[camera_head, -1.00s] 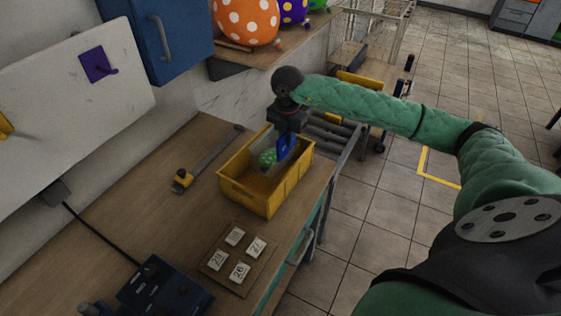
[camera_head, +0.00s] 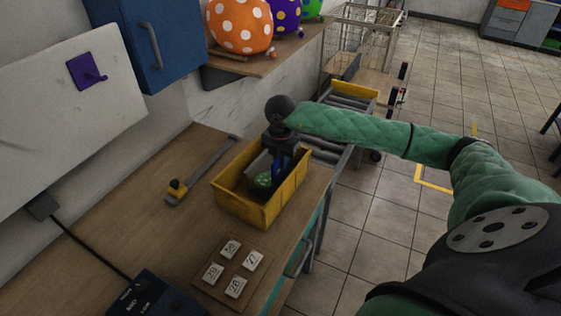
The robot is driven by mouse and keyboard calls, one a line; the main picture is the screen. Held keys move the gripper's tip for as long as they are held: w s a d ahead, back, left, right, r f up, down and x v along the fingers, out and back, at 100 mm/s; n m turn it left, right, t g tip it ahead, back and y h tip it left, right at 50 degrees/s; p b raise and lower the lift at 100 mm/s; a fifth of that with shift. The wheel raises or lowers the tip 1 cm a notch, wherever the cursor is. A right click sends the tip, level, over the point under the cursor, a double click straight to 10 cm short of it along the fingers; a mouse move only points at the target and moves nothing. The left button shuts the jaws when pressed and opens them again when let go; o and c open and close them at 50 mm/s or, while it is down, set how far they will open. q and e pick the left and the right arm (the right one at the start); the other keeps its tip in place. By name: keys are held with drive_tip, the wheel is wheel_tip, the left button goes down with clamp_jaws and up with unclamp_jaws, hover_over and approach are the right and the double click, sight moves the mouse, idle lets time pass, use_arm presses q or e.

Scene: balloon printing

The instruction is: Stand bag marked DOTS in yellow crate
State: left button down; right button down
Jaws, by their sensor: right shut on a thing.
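The yellow crate (camera_head: 262,213) stands on the wooden table near its right edge. My right gripper (camera_head: 276,168) points down into the crate from above. It is shut on a bag (camera_head: 264,180), of which a green dotted part and a greyish part show inside the crate. The crate walls and the gripper hide the rest of the bag. I cannot read any marking on it, and I cannot tell if it touches the crate floor. My left gripper is not in view.
A shelf (camera_head: 262,68) with dotted balloons hangs behind. A roller conveyor (camera_head: 345,100) stands at the back right.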

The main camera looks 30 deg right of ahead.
drive_tip(key=shift+f, duration=0.1)
